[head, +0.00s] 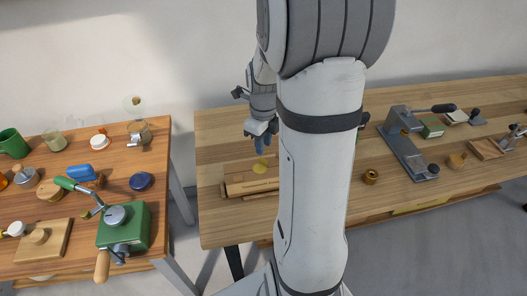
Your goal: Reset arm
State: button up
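My arm rises through the middle of the head view and hides part of the right-hand table. My gripper (262,140) hangs above the left part of that table, pointing down. A small dark-blue shape shows at its tip. I cannot tell whether this is its fingers or something held, nor whether the gripper is open or shut. Below it is a wooden tray or box (238,188) with a yellow round spot or piece (260,166) at its back edge. I cannot tell whether the gripper touches it.
The left table (84,185) holds a green cranked machine (125,225), a blue lid (141,181), a green mug (13,143) and jars. The right table (215,130) holds a grey metal tool (405,150) and a brass ring (370,176). A gap separates the tables.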

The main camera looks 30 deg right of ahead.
jog(key=shift+r, duration=0.9)
jog(key=s+a+r+n+t, duration=0.1)
jog(key=s+a+r+n, duration=0.3)
jog(key=n, duration=1.1)
jog(key=s+a+r+n+t, duration=0.2)
jog(key=s+a+r+n, duration=0.3)
jog(key=s+a+n, duration=0.4)
jog(key=n, duration=0.6)
jog(key=shift+a+n, duration=0.25)
jog(key=shift+n, duration=0.05)
